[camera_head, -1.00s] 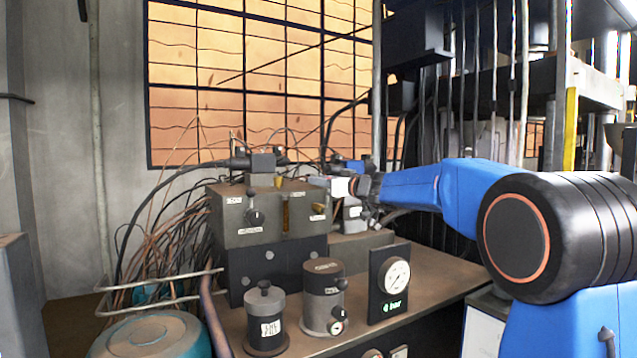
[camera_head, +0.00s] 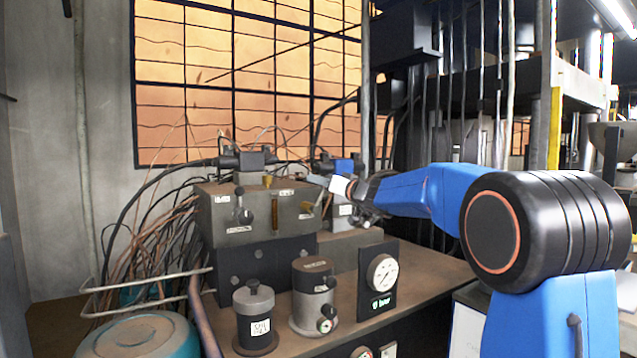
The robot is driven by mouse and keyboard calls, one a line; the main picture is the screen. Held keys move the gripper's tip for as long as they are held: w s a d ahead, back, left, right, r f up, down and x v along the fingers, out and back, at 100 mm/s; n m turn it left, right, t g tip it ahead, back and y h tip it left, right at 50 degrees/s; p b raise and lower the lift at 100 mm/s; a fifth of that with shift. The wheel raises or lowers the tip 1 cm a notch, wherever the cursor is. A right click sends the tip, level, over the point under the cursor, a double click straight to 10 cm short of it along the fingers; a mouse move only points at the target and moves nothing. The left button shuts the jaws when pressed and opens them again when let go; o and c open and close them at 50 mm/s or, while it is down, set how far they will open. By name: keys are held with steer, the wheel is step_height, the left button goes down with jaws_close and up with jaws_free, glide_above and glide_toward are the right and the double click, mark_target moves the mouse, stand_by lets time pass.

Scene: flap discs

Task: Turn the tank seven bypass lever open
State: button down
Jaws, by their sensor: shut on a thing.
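A dark metal valve block (camera_head: 262,225) with small labels, too blurred to read, stands at the back of the bench. On its front are a black lever (camera_head: 240,203) with its handle upright at the left, and a brass upright piece (camera_head: 275,213) near the middle. My gripper (camera_head: 318,181) reaches in from the right to the block's upper right corner. Its jaws are shut on a small part there, seemingly a lever; the fingers mostly hide it. A small brass-coloured piece (camera_head: 307,206) shows just below the fingers. I cannot tell which lever is tank seven's bypass.
Two grey-black cylinders (camera_head: 255,318) (camera_head: 313,300) and a dial gauge (camera_head: 381,273) marked bar stand in front on the bench (camera_head: 425,275). Cables crowd the left side. A bent rail (camera_head: 150,280) and teal drum (camera_head: 140,338) are at lower left.

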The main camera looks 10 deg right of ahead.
steer(key=c, duration=1.5)
jaws_free()
steer(key=shift+o, duration=0.2)
steer(key=shift+s+d, duration=0.1)
steer(key=v, duration=1.7)
steer(key=shift+s, duration=0.15)
